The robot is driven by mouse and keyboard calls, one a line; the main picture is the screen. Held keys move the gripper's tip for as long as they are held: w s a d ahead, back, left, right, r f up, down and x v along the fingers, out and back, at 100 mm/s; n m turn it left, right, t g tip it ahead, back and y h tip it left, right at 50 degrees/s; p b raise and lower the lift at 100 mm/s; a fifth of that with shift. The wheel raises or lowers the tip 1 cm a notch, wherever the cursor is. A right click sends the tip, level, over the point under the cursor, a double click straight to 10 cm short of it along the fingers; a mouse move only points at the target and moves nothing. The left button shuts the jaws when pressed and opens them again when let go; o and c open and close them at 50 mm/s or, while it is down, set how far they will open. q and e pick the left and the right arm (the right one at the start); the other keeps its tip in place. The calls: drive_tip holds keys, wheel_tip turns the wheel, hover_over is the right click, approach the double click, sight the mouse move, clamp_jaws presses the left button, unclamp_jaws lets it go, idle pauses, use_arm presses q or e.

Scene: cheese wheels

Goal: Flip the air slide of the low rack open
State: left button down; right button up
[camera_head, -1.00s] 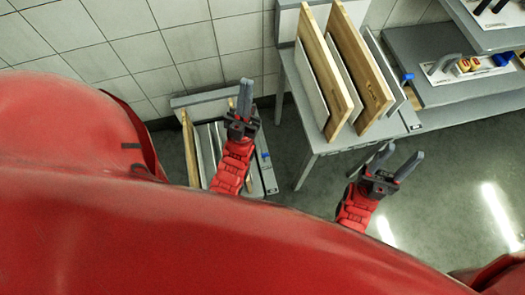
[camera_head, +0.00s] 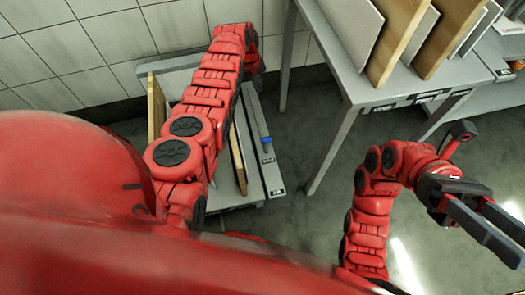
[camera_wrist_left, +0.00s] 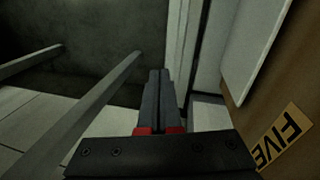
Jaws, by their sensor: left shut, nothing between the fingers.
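The low rack (camera_head: 270,178) stands on the floor against the tiled wall, with upright boards in it. A small blue piece (camera_head: 267,143) sits on the grey rail along its right side; I cannot tell whether it is the air slide. My left arm reaches across the rack, and its links hide the left gripper in the head view. In the left wrist view, the left gripper (camera_wrist_left: 157,75) is shut and empty, beside a brown board (camera_wrist_left: 288,138) labelled FIVE. My right gripper (camera_head: 503,228) is open and empty, to the right of the rack.
A higher grey table (camera_head: 352,92) with upright boards stands at the upper right. Grey bars (camera_wrist_left: 95,95) cross the left of the wrist view. The floor (camera_head: 305,215) between the rack and my right arm is clear.

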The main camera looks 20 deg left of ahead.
use_arm(q)
drive_tip(key=s+d+r+g+h+b, duration=0.1)
drive_tip(key=s+g+b, duration=0.2)
drive_tip(key=s, duration=0.5)
drive_tip(key=shift+s+d+n+g+h+b, duration=0.3)
drive_tip(key=shift+s+d+g+b, duration=0.1)
drive_tip(key=shift+g, duration=0.5)
use_arm(e)
wheel_tip(320, 180, down, 6)
drive_tip(key=s+d+t, duration=0.1)
drive_tip(key=s+t, duration=0.1)
drive_tip(key=shift+s+r, duration=0.2)
drive_tip(key=shift+s, duration=0.1)
